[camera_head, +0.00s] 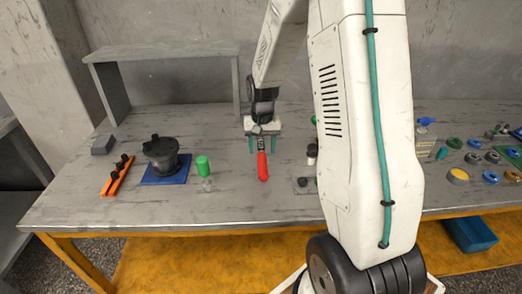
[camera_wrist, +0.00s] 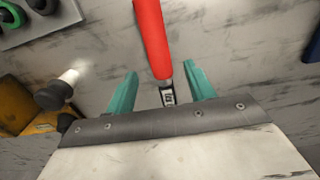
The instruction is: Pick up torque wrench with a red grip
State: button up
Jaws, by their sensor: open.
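The torque wrench with a red grip (camera_head: 262,166) lies on the grey workbench (camera_head: 110,208), its red end toward the front edge. It also shows in the wrist view (camera_wrist: 152,40), with its metal part running between the jaws. My gripper (camera_head: 262,146) is open above the wrench, with one teal finger on each side of it. In the wrist view, my gripper's fingers (camera_wrist: 160,82) stand apart from the wrench, with gaps on both sides. The head end of the wrench is hidden behind my gripper's body. I cannot tell the height of the fingertips above the bench.
A green cylinder (camera_head: 203,165), a dark motor part (camera_head: 162,153) on a blue mat (camera_head: 167,178) and an orange rack (camera_head: 116,176) stand to the left. A grey shelf (camera_head: 160,52) rises behind. Several coloured parts lie at the right.

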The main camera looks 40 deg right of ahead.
aim_at(262, 157)
notch_tip(262, 157, down, 6)
jog(key=shift+r, duration=0.25)
jog(key=shift+c, duration=0.3)
grip_shut()
jog(key=shift+r, duration=0.1)
